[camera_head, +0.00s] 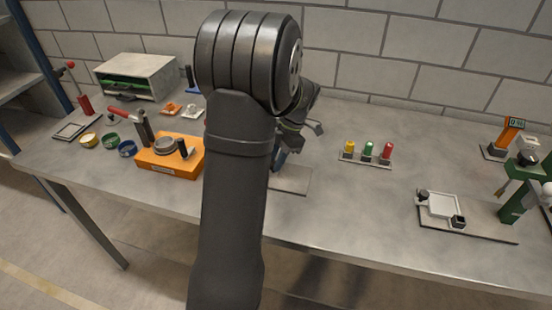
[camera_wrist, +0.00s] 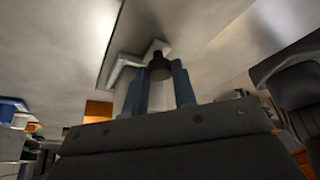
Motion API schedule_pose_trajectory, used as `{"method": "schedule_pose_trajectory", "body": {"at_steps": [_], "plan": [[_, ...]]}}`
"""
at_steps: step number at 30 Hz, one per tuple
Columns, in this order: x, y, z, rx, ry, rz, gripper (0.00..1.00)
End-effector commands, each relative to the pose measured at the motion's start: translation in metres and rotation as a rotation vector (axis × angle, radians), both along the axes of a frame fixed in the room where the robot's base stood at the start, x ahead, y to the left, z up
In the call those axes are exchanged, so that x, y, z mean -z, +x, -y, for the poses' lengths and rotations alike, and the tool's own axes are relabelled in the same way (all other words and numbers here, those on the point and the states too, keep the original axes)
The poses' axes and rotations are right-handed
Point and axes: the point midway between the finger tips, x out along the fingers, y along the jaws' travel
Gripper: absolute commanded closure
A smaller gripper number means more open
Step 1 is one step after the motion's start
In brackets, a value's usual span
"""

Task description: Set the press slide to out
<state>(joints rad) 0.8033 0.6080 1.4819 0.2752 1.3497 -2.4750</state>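A green press (camera_head: 515,200) stands at the far right. Left of it, a white square tray (camera_head: 442,205) with a dark knob (camera_head: 423,195) and a small dark cup (camera_head: 458,221) sits on a flat plate. My gripper (camera_wrist: 162,80) is at mid-table, well left of the press. In the wrist view its two blue fingers stand apart, with a dark round knob (camera_wrist: 159,66) in line with the gap between them. A white angled part (camera_wrist: 125,68) lies behind that knob. I cannot tell whether the fingers touch the knob. In the head view my arm hides much of this spot.
A grey plate (camera_head: 292,181) lies below my gripper. An orange box (camera_head: 170,165) stands to the left. A rack with yellow, green and red pieces (camera_head: 366,160) stands between my gripper and the press. The table front between the grey plate and the press plate is clear.

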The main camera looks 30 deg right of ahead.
Motion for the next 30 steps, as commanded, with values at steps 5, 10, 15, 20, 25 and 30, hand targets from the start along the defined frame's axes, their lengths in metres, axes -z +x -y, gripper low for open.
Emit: {"method": "schedule_pose_trajectory", "body": {"at_steps": [5,10,15,20,25,30], "plan": [[0.0,0.0,0.0,0.0,0.0,0.0,1.0],[0.0,-0.01,0.011,0.004,0.0,0.001,1.0],[0.0,-0.04,0.041,0.007,-0.001,0.0,1.0],[0.0,-0.066,0.067,0.004,0.0,0.0,1.0],[0.0,-0.08,0.08,0.001,-0.001,0.001,1.0],[0.0,-0.082,0.083,0.0,-0.003,0.0,1.0]]}}
